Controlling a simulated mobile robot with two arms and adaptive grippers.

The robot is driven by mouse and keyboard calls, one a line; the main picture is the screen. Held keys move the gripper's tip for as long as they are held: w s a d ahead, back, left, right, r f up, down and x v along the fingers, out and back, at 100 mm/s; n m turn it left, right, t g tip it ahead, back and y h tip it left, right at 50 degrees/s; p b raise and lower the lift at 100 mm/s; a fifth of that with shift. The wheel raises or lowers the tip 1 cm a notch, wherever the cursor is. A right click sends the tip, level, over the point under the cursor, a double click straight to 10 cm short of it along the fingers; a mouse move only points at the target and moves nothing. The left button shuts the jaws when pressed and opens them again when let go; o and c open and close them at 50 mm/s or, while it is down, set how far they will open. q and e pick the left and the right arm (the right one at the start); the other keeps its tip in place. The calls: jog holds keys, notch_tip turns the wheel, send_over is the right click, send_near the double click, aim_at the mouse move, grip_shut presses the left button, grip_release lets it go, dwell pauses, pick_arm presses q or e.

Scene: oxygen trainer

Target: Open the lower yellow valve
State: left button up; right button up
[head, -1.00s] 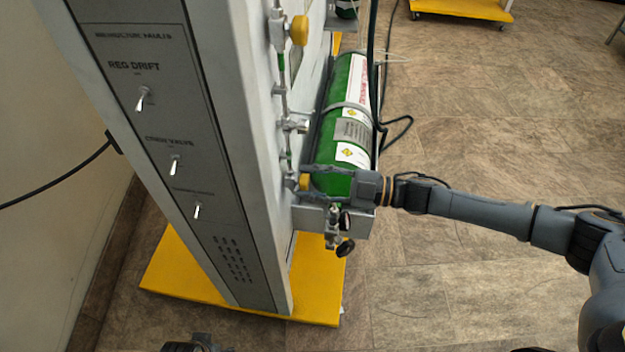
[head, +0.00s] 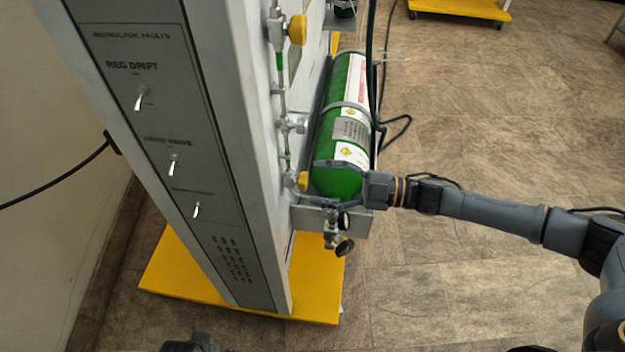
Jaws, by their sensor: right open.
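The lower yellow valve (head: 302,181) is a small yellow knob on the pipe run along the trainer panel's right side, just left of the green cylinder's near end. My right gripper (head: 318,182) comes in from the right in front of the cylinder. Its fingers are spread and point left toward the knob, with the tips close to it. I cannot tell whether they touch it. The upper yellow valve (head: 297,29) sits higher on the same pipe run. My left gripper is not clearly seen; only a dark part shows at the bottom edge.
The green cylinder (head: 345,120) lies strapped beside the panel (head: 185,150), with fittings and black knobs (head: 344,247) below my right gripper. A yellow base (head: 190,270) carries the trainer. Black hoses run behind the cylinder. Tiled floor (head: 480,130) at the right is free.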

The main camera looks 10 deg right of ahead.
jog(key=v, duration=0.9)
jog(key=shift+d, duration=0.2)
